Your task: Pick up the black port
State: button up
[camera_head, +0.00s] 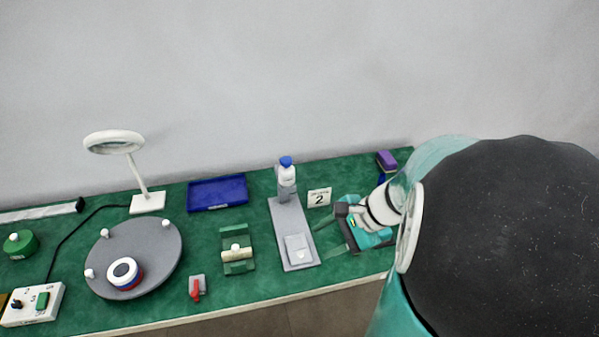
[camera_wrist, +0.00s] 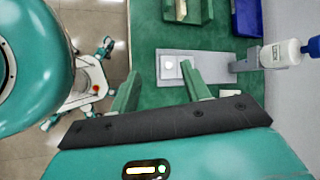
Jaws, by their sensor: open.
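I cannot make out a clear black port in either view. The only small black piece on the bench that I see is a knob (camera_head: 17,303) on the white control box at the far left, and I cannot tell if it is the port. My gripper (camera_head: 328,236) is open and empty at the right end of the bench, right of the grey plate (camera_head: 280,215). In the wrist view its two green fingers (camera_wrist: 162,68) are spread apart, with the plate's small pale block (camera_wrist: 169,66) showing beyond them.
A white bottle with a blue cap (camera_head: 286,178) stands at the plate's back end. A number 2 card (camera_head: 319,197), green holder (camera_head: 237,253), red-handled valve (camera_head: 197,289), round grey turntable (camera_head: 150,245), blue tray (camera_head: 217,193) and lamp (camera_head: 147,202) share the green bench. A wall stands behind.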

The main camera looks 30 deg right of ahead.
jog(key=s+d+f+m+t+h, duration=0.2)
jog(key=d+f+m+t, duration=0.2)
jog(key=d+m, duration=0.45)
jog(key=s+d+f+m+t+h, duration=0.1)
jog(key=s+d+f+m+t, duration=0.25)
jog(key=d+m, duration=0.45)
jog(key=shift+n+t, duration=0.35)
jog(key=shift+n, duration=0.1)
jog(key=x, duration=0.9)
jog(key=d+x, duration=0.1)
jog(key=x, duration=0.3)
jog(key=shift+w+r, duration=0.3)
jog(key=shift+w, duration=0.3)
grip_shut()
jog(key=shift+r, duration=0.2)
